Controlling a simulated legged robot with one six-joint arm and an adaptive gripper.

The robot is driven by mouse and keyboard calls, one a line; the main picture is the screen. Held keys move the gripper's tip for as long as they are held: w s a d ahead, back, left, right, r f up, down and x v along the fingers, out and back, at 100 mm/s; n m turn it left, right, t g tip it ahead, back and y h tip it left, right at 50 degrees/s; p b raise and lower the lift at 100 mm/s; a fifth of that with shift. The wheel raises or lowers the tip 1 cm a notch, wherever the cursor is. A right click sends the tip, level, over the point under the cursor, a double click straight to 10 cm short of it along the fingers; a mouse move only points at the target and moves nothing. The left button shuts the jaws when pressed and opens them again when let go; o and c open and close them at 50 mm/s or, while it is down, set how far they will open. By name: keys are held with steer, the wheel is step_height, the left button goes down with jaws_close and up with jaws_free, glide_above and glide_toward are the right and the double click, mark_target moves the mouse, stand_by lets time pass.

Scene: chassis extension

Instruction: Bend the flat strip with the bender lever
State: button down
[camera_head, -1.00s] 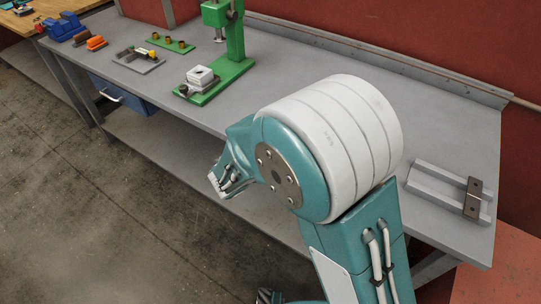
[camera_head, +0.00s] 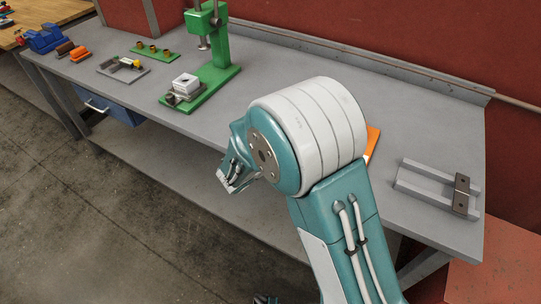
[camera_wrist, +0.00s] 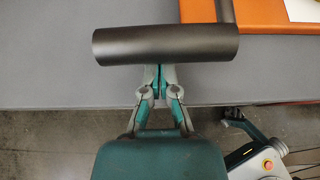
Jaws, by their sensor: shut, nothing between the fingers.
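A dark cylindrical grip (camera_wrist: 165,45) lies across the upper part of the wrist view, on an orange arm (camera_wrist: 197,10); it looks like the bender lever's handle. My gripper (camera_wrist: 159,72) is shut and empty, its fingertips at the near edge of this grip; I cannot tell whether they touch it. In the head view my gripper (camera_head: 228,182) is at the bench's front edge. An orange part (camera_head: 372,142), likely the bender, is mostly hidden behind my arm. I cannot make out the flat strip; a pale piece (camera_wrist: 303,10) at the top right is cut off.
The grey workbench (camera_head: 300,70) holds a green press (camera_head: 222,65), a grey fixture (camera_head: 122,68), a green strip with brass-coloured pieces (camera_head: 155,53) and a blue vise (camera_head: 46,40). Grey rails with a brown plate (camera_head: 461,190) lie at the right. Open floor is in front.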

steer(key=shift+r+g, duration=0.3)
steer(key=shift+r, duration=0.25)
